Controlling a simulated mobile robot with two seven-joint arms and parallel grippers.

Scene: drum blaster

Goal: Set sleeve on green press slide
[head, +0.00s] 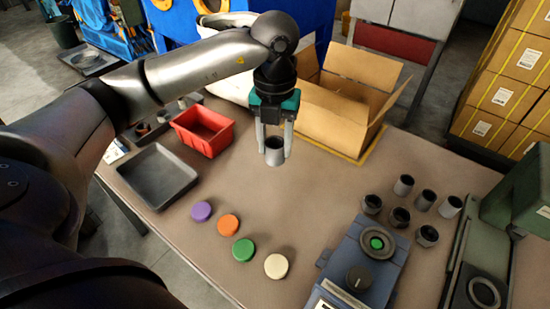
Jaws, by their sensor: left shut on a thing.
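My left gripper (274,149) points down over the middle of the table, shut on a grey cylindrical sleeve (274,157). The sleeve is upright between the two fingers, with its dark open top facing up. It looks raised above the table, though the gap is hard to judge. The green press (520,192) stands at the right edge, partly cut off by the frame. Its slide (482,294), a dark track with a round ring seat, lies at the bottom right, well away from the gripper. No sleeve shows on the seat. My right gripper is out of view.
Several spare grey sleeves (403,185) and dark rings (400,217) stand left of the press. A blue fixture (338,268) sits nearer. Coloured discs (228,224) lie at front centre.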

